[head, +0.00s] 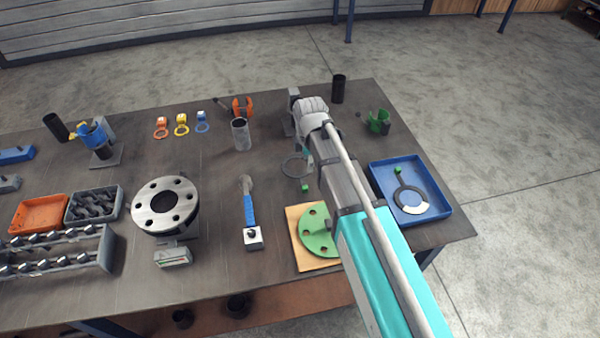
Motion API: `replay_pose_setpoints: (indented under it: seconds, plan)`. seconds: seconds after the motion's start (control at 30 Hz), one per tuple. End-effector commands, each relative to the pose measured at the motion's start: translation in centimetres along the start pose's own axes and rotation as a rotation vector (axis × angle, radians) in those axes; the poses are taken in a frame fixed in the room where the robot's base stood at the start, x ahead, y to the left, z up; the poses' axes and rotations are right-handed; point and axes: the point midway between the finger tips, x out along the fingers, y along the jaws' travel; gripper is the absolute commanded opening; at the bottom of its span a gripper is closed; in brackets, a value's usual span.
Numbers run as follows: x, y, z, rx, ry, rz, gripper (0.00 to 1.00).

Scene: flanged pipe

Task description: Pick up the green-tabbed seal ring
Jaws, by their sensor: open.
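A thin dark seal ring (294,168) lies flat on the bench near the middle, with a green tab (305,187) at its near side. My arm partly covers the area just right of it. My gripper (307,156) is open beside the ring's right side in the picture; its fingers are mostly hidden by my wrist, and I cannot tell its height above the bench. A second ring (400,204), dark with a pale section and a green tab (397,170), lies in the blue tray (443,205) at the right.
A green flange (314,237) lies on a wooden board (303,264), partly behind my arm. A blue-handled tool (249,210) and a grey flange (165,205) are to the left. A grey cylinder (241,134) stands left of the ring. A dark cylinder (338,89) stands at the back edge.

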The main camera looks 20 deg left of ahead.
Motion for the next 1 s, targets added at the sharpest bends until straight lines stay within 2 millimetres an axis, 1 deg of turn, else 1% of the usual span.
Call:
replay_pose_setpoints:
  seconds: [0.03,0.1,0.7,0.9,1.0]
  plan:
    - [0.8,0.0,0.0,0.000,0.000,0.000,0.66]
    - [1.4,0.0,0.0,0.001,0.000,0.000,0.66]
    - [5.9,0.0,0.0,0.001,0.000,0.000,0.66]
    - [7.1,0.0,0.0,0.001,0.000,0.000,0.66]
    - [7.4,0.0,0.0,0.001,0.000,0.000,0.66]
